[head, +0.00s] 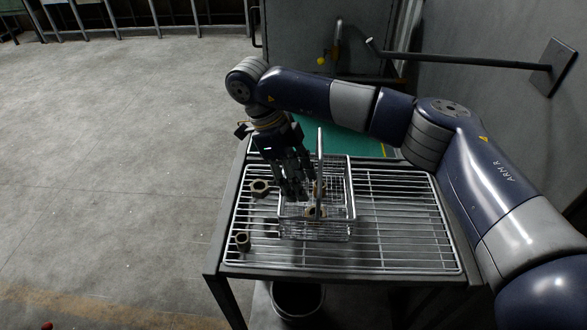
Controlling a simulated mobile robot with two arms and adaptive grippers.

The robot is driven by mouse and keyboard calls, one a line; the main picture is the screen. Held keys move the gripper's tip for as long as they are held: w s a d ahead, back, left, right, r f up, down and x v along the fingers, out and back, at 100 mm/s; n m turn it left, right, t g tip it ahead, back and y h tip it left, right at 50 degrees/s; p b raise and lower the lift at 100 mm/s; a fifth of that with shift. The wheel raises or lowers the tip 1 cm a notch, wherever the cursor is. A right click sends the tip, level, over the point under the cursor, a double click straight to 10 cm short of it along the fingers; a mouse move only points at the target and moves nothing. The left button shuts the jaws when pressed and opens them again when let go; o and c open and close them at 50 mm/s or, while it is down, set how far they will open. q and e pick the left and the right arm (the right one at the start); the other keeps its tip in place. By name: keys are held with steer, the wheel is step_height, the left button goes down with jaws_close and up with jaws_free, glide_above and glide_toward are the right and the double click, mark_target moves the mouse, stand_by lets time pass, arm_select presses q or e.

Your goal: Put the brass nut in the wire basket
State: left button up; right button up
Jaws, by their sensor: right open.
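The wire basket (344,228) stands on a slatted metal rack, its tall handle upright. My right gripper (304,194) points down over the basket's left part; its jaws are open. A tan, brass-coloured piece (316,212) shows through the wires inside the basket, just beside the fingertips; wires and handle partly hide it, so I cannot tell its exact shape or whether the fingers touch it. A greenish-brass hex nut (260,187) lies on the rack left of the basket, apart from the gripper. My left gripper is out of view.
A brown, tube-like fitting (242,240) is on the rack's front left. The rack (405,225) is bare to the right of the basket. A dark bucket (297,299) is under the table. A wall-mounted bar (460,61) is at the back right. Open floor lies left.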

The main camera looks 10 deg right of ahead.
steer(key=shift+v, duration=1.7)
